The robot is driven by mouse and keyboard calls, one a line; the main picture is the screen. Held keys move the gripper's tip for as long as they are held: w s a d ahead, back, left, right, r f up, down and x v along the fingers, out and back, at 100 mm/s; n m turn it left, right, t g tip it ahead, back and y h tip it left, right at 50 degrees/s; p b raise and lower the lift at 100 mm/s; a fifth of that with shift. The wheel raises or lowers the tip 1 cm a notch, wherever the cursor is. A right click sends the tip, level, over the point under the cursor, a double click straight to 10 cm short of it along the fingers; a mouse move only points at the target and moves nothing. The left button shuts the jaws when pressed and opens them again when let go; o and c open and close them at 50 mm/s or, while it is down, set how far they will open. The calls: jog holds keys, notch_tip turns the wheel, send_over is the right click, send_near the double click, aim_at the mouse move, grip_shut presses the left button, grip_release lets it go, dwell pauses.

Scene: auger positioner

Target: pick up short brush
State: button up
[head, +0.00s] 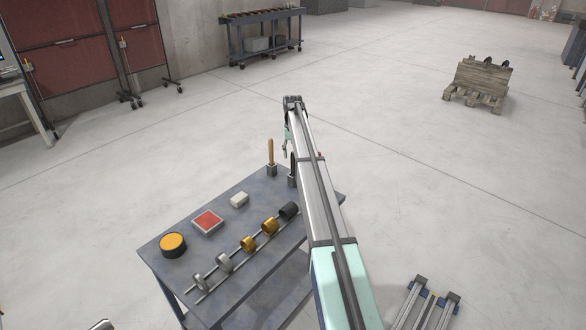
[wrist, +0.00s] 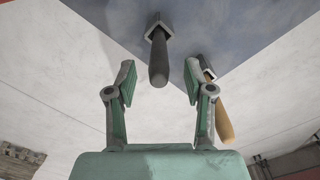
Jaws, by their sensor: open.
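Two upright handles stand in small holders at the table's far right corner. One is light wood (head: 270,151) and the other is black (head: 292,164); I cannot tell by sight which is the short brush. Any bristles are hidden. My gripper (head: 287,146) is above that corner, close to the handles. In the wrist view my gripper (wrist: 159,78) is open and empty. The black handle (wrist: 158,62) lines up with the gap between the fingers, and the wooden handle (wrist: 224,118) is outside the right finger. How far the fingertips are from the black handle is unclear.
My arm covers the table's right edge. Open floor lies beyond.

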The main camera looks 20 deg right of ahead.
jog(key=p, duration=0.2)
send_over(293, 175)
jog(key=shift+w+d+f, duration=0.1)
jog(key=shift+w+f, duration=0.1)
jog(key=shift+f, duration=1.1)
jog(key=shift+w+d+f, duration=0.1)
jog(key=shift+w+f, duration=0.1)
jog(key=shift+f, duration=1.1)
grip_shut()
